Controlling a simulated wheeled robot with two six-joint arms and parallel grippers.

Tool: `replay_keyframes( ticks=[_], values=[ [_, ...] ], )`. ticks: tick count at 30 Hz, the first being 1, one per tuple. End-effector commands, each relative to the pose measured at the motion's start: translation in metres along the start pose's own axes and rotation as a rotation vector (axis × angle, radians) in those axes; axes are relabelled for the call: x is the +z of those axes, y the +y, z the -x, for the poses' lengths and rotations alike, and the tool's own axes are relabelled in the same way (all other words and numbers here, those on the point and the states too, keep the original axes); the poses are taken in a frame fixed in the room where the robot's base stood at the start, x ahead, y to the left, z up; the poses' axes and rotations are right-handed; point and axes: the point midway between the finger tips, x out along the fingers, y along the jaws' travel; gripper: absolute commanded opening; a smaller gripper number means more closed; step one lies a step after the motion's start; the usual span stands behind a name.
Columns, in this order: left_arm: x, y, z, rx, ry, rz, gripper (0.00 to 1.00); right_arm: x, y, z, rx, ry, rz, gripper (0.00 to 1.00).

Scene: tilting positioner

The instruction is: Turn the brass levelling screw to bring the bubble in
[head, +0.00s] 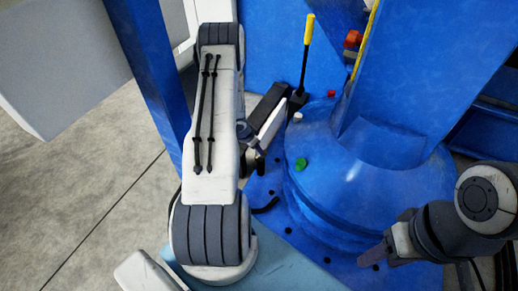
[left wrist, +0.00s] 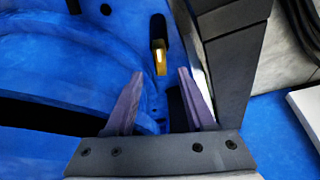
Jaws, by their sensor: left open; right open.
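A small brass piece (left wrist: 160,62), which looks like the levelling screw, shows below a black part in the left wrist view. It lies beyond and between the fingertips of my left gripper (left wrist: 160,85), which is open with nothing between its fingers. The fingers do not appear to touch the brass piece. In the head view my left forearm hides most of that area. I cannot make out the bubble in either view. My right gripper (head: 376,256) is at the lower right, open and empty, over the blue base, apart from the screw.
A large blue round-based machine (head: 430,180) fills the middle and right. On it are a yellow-handled lever (head: 308,32), a green button (head: 301,164), a red button (head: 331,93) and a white button (head: 297,118). A blue post (head: 150,75) stands left of my left arm.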

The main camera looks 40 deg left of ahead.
Motion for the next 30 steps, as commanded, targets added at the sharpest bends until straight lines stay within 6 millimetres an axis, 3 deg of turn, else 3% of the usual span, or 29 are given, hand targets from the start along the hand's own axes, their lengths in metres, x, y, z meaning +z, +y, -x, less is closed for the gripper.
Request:
replay_keyframes(
  ticks=[1, 3, 9, 27, 30],
  values=[
    [-0.002, -0.001, 0.017, -0.001, 0.000, 0.003, 0.55, -0.001, -0.001, 0.013, 0.000, 0.000, 0.000, 0.55],
    [-0.002, 0.000, 0.028, 0.000, 0.000, 0.002, 0.55, -0.001, -0.001, 0.019, 0.000, 0.000, 0.000, 0.55],
    [-0.001, 0.000, 0.045, 0.000, 0.001, 0.002, 0.55, -0.002, -0.002, 0.028, 0.000, 0.000, 0.000, 0.55],
    [0.000, 0.000, 0.046, 0.000, 0.000, 0.000, 0.55, -0.002, -0.002, 0.028, 0.000, 0.000, 0.000, 0.55],
    [-0.009, 0.004, 0.053, -0.010, -0.004, -0.014, 0.55, -0.002, -0.002, 0.030, 0.000, 0.000, 0.000, 0.55]
  ],
)
